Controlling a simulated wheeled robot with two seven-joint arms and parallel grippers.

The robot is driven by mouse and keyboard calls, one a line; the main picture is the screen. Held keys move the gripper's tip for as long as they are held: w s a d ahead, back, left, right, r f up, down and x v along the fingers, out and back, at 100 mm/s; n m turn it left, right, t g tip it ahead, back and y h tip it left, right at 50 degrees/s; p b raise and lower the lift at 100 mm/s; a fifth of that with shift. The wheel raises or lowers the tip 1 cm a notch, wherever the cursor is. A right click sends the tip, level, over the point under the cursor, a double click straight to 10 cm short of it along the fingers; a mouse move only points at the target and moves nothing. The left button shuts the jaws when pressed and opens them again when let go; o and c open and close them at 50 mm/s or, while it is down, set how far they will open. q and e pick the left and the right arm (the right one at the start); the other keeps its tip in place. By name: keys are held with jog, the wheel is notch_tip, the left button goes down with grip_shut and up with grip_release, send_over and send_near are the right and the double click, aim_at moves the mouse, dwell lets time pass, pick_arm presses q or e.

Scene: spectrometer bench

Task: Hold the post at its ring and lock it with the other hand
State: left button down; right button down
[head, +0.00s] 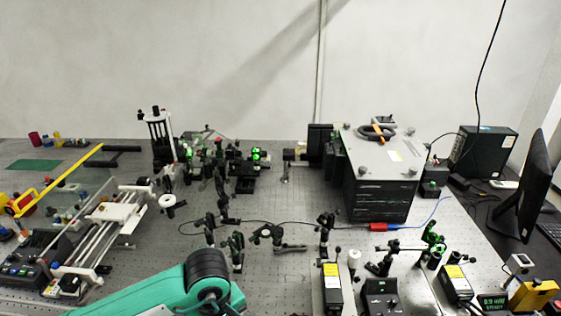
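Several short dark optics posts stand on the perforated metal bench (290,205). One slim post (325,238) stands right of centre. A dark post mount with green parts (236,250) stands left of it, and a low ring-shaped dark mount (266,234) sits between them. I cannot tell which post is the task's post, and no ring or lock screw is clear at this size. A teal link of my arm with a dark joint (208,268) enters at the bottom, left of centre. Neither gripper shows in the head view.
A large dark box with a grey lid (380,160) stands at the back right. A monitor (535,185) is at the far right. A rail stage (110,215) fills the left. A red connector and cable (384,227) lie right of centre. Some bench is bare in the middle.

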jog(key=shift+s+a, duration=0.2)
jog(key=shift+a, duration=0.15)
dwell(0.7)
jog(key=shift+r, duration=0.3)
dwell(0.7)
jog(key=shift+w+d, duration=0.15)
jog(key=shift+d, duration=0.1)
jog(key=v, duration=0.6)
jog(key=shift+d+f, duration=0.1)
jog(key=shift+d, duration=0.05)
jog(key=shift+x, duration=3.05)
